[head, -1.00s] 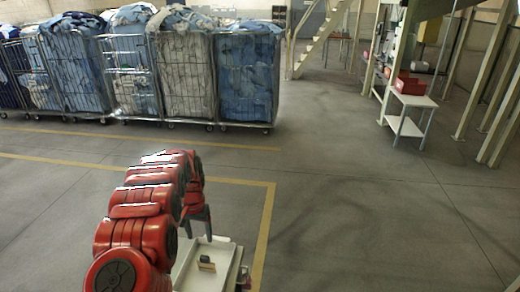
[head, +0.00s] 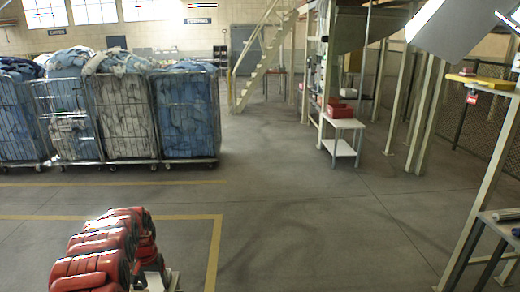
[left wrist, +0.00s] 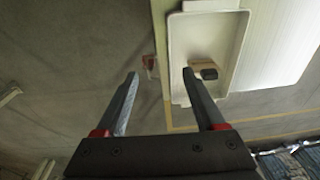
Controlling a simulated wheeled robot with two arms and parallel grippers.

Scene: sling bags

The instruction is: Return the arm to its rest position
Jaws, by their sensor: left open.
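My left arm comes in at the lower left of the head view, with red links; its gripper is hidden or out of frame there. In the left wrist view my left gripper (left wrist: 165,98) shows two dark fingers spread apart, with nothing between the tips. Beyond the right finger lies a white tray (left wrist: 238,62) holding a small block with a dark and a tan part (left wrist: 205,71). The fingers are apart from the block. My right gripper is in neither view.
Wire cages full of blue and white cloth (head: 186,118) stand at the left. A small white table (head: 340,125) with a red box (head: 340,110) stands by the posts. A metal stair (head: 262,55) is behind. The middle floor is clear. A yellow line (head: 214,252) marks the floor.

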